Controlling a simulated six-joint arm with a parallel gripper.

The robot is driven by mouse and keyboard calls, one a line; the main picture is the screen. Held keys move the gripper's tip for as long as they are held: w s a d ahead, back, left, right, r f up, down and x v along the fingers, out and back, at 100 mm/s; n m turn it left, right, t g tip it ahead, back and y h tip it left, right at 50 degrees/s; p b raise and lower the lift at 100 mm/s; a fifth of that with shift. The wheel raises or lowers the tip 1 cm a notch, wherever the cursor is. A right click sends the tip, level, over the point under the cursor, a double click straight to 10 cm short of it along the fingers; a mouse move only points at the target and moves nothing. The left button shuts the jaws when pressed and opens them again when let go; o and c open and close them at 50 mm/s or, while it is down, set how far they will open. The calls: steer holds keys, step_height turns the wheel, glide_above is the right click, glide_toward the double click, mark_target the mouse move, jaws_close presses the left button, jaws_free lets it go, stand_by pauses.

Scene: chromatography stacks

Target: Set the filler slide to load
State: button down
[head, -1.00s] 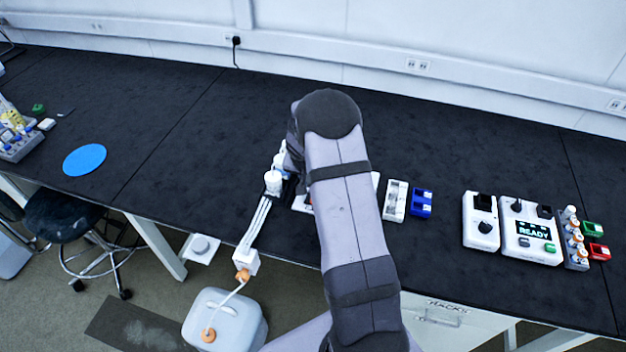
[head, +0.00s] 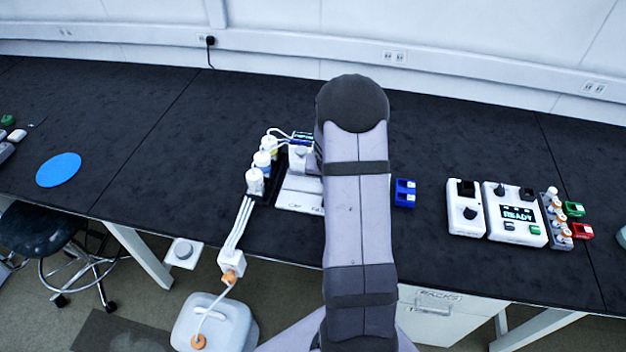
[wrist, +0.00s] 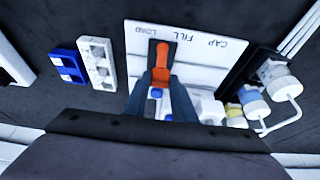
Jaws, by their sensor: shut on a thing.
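The filler's white plate (wrist: 205,70) carries the printed words LOAD, FILL and CAP in the wrist view. It also shows in the head view (head: 298,197), partly covered by my arm. An orange slide handle (wrist: 162,62) stands at a dark slot, nearest LOAD and FILL; its exact setting is hard to tell. My gripper (wrist: 162,78) is shut on the orange handle, one finger on each side. The gripper and handle are hidden behind my arm in the head view.
White-capped bottles (head: 262,160) stand in a dark holder beside the plate. A blue rack (wrist: 68,65) and a white rack (wrist: 97,62) lie on its other side. A white device reading READY (head: 517,213) stands further right. The black bench behind is clear.

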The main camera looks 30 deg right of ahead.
steer(key=shift+s+d+p, duration=0.4)
steer(key=shift+s+d, duration=1.05)
steer(key=shift+s, duration=0.05)
steer(key=c, duration=1.5)
jaws_free()
steer(key=shift+s+d, duration=0.15)
steer(key=shift+v, duration=3.7)
